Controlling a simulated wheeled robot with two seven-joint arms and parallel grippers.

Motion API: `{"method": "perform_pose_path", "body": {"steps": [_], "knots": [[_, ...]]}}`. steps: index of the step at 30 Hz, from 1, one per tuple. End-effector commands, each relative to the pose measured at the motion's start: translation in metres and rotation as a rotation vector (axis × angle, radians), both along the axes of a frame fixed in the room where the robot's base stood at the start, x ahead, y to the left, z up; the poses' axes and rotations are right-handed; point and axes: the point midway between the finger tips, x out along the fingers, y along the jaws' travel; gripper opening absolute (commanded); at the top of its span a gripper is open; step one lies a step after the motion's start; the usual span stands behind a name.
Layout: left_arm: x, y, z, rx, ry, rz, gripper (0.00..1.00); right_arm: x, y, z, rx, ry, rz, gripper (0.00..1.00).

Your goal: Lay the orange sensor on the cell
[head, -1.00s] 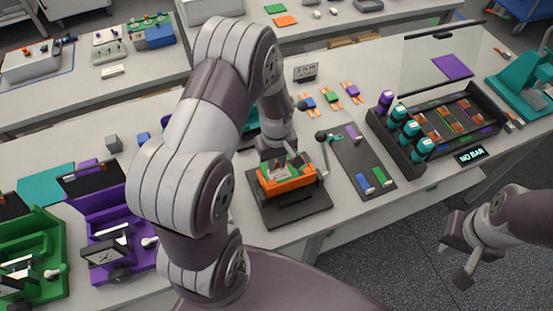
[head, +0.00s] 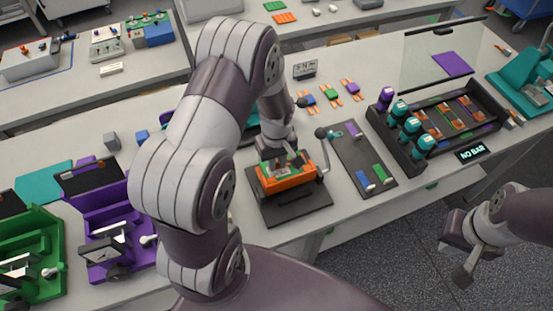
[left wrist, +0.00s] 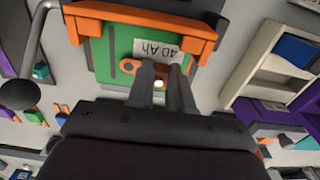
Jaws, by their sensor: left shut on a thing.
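The green cell (left wrist: 98,52) with a white "40 Ah" label lies in an orange fixture (head: 287,184), which also shows in the left wrist view (left wrist: 90,10). My left gripper (head: 280,163) points down over the cell. In the left wrist view its fingers (left wrist: 165,78) are close together on the orange sensor (left wrist: 130,66), a small piece with a round hole. The sensor is over the cell near its edge; whether it touches is unclear. The fingers hide part of it. My right gripper (head: 459,262) hangs empty and open off the table's front right.
A crank with a dark ball knob (head: 321,133) stands beside the fixture. A dark mat (head: 362,157) with small coloured pieces lies to its right, then a dark rack (head: 405,160) with teal cylinders. Purple (head: 112,225) and green (head: 40,250) stations stand left.

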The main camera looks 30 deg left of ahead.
Motion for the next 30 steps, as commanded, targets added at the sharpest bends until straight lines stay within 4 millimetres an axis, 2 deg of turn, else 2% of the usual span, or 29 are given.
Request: {"method": "perform_pose_path", "body": {"steps": [12,13,15,25,28,30], "knots": [[-0.001,0.000,-0.003,0.000,0.000,0.000,0.00,0.000,0.000,-0.001,0.000,0.000,0.000,0.00],[-0.001,0.000,-0.003,0.000,0.000,0.000,0.30,0.000,0.000,-0.001,0.000,0.000,0.000,0.00],[-0.001,0.000,-0.003,0.000,0.000,0.000,0.50,0.000,0.000,-0.001,0.000,0.000,0.000,0.00],[0.000,0.000,0.001,0.000,-0.003,0.000,0.50,0.000,0.000,-0.002,0.000,0.000,0.000,0.00],[0.001,0.000,0.017,0.001,-0.006,0.000,0.50,0.000,0.000,-0.007,0.000,0.000,0.000,0.00],[0.001,0.001,0.035,0.001,-0.008,0.000,0.50,0.000,0.000,-0.010,0.000,0.000,0.000,0.00]]}}
